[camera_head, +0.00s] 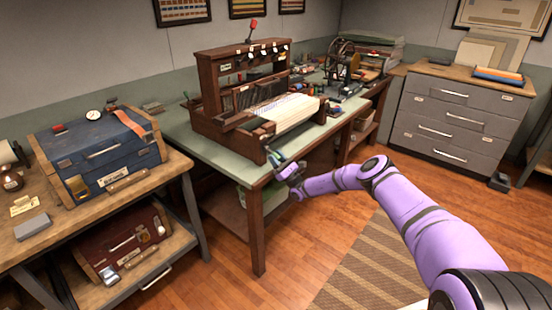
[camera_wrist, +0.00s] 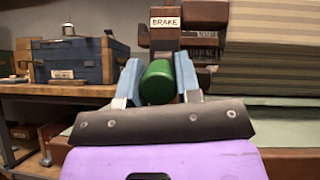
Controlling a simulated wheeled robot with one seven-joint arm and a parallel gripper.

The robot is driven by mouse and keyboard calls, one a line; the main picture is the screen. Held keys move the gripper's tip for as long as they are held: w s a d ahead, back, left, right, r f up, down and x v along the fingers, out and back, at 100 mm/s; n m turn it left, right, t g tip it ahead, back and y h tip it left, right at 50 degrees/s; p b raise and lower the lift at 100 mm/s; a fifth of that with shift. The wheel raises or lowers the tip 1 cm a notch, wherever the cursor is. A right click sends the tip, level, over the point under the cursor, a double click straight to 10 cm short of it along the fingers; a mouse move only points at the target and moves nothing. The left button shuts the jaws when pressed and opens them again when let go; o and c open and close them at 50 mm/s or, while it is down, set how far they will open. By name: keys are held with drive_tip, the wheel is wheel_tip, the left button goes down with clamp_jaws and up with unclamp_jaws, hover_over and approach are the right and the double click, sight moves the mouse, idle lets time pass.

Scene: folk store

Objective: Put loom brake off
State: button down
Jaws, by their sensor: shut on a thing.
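The wooden table loom (camera_head: 240,85) stands on the green-topped table, with pale cloth on its front. In the wrist view a label reading BRAKE (camera_wrist: 165,22) sits on a dark wooden part of the loom. Just below it is a green cylindrical handle (camera_wrist: 158,82). My gripper (camera_wrist: 158,80) has its two blue fingers on either side of this handle, shut on it. In the head view my gripper (camera_head: 285,168) is at the loom's near front corner by the table edge. The handle is small there, and its lever's position cannot be told.
A blue case (camera_head: 98,155) sits on the workbench at the left, with a dark red case (camera_head: 120,240) on the shelf below. A grey drawer cabinet (camera_head: 455,115) stands at the back right. A striped rug (camera_head: 375,262) lies on the open floor.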

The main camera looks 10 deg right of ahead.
drive_tip(key=c, duration=0.8)
unclamp_jaws()
drive_tip(key=v, duration=1.1)
drive_tip(key=shift+s+d+r, duration=0.1)
